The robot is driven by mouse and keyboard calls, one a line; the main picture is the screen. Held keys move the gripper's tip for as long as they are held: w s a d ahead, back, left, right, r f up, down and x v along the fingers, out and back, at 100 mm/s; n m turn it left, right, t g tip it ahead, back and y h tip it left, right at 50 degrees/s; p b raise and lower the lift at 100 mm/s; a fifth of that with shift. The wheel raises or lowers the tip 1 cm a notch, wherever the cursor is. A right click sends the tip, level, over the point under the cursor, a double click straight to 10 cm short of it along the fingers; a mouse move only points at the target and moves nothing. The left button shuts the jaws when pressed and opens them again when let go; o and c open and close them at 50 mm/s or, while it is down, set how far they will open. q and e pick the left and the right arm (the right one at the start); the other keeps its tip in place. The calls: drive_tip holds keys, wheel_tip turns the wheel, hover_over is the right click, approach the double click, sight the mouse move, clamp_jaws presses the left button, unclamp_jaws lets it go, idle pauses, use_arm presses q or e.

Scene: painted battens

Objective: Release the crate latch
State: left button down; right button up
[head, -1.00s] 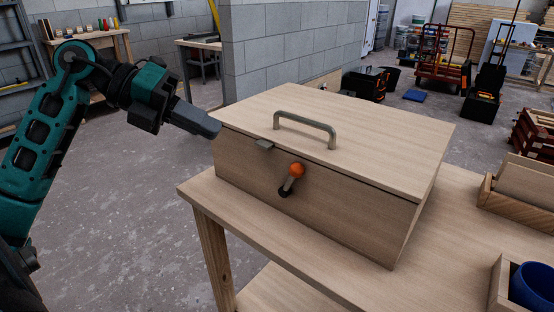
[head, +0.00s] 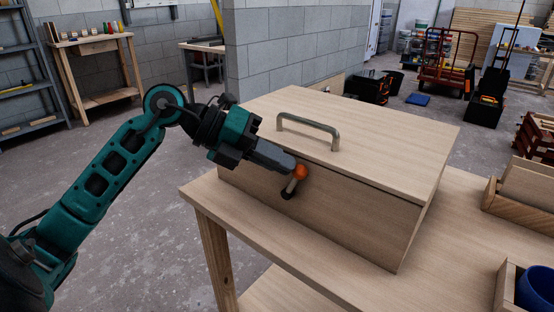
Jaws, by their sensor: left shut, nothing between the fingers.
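A light wooden crate (head: 330,212) with a closed lid stands on a wooden table (head: 290,259). The lid carries a grey bar handle (head: 309,128). On the crate's front is the latch (head: 290,188), a short lever with an orange knob (head: 301,172) at its upper end and a dark pivot at its lower end. The lever tilts up and slightly right. My left gripper (head: 292,163) is shut and empty, its tip right at the knob's upper left. I cannot tell whether it touches the knob. The gripper hides the small catch at the lid's front edge. My right gripper is not in view.
Wooden trays stand on the table's right side, one (head: 520,208) farther back and one in front holding a blue cup (head: 535,288). A block wall (head: 290,50) rises behind the crate. The floor left of the table is clear.

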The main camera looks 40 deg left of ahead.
use_arm(q)
drive_tip(key=shift+s+d+m+y+p, duration=0.1)
drive_tip(key=shift+d+m+y+p, duration=0.2)
drive_tip(key=shift+d+y+p, duration=0.5)
drive_tip(key=shift+d+h, duration=0.15)
drive_tip(key=shift+h, duration=0.15)
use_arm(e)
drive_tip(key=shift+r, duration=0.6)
use_arm(q)
drive_tip(key=shift+f, duration=0.1)
